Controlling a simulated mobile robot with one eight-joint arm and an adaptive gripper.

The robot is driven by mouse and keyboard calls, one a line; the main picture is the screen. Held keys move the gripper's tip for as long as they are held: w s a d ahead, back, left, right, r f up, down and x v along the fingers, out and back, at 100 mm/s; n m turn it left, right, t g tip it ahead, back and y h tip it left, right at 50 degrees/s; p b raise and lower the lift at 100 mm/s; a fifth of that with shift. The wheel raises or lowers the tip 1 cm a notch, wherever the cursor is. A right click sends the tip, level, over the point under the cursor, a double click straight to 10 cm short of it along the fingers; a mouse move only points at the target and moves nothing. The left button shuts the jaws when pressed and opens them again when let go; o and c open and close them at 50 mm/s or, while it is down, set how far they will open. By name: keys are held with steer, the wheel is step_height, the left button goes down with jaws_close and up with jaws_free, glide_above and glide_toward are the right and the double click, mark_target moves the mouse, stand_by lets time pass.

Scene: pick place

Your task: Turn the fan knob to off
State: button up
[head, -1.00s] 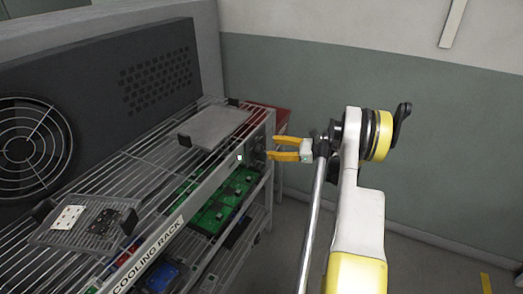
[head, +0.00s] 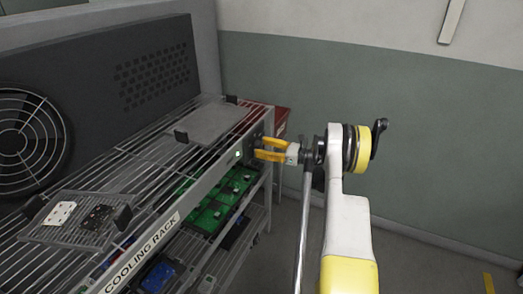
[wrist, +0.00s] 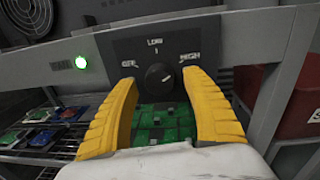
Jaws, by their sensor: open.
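The fan knob (wrist: 160,78) is a dark round dial on a dark panel (wrist: 207,45) marked OFF at left, LOW at top and HIGH at right. Its pale pointer mark leans to the upper right, roughly toward HIGH. My gripper (wrist: 158,84) has yellow fingers, open, one on each side of the knob in the wrist view. Gaps show between the fingers and the knob; I cannot tell how deep the tips reach. In the head view my gripper (head: 257,148) is at the right end of the rack's front rail, and the knob is hard to make out there.
A green light (wrist: 81,62) glows left of the panel. The cooling rack (head: 150,243) holds trays and green circuit boards (head: 215,205). The fan (head: 28,140) is at the left. A red box (wrist: 290,95) stands close on the right. Open floor lies right of the rack.

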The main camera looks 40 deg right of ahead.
steer(key=shift+w+a, duration=0.1)
steer(key=shift+w, duration=0.05)
steer(key=c, duration=1.2)
steer(key=shift+n, duration=0.4)
steer(key=n, duration=0.4)
steer(key=shift+r+n, duration=0.1)
steer(key=shift+n, duration=0.2)
steer(key=n+h, duration=0.1)
steer(key=n, duration=1)
steer(key=shift+r+n+h, duration=0.15)
steer(key=shift+n+h, duration=0.25)
steer(key=n, duration=0.5)
steer(key=shift+h, duration=0.3)
steer(key=shift+n, duration=0.3)
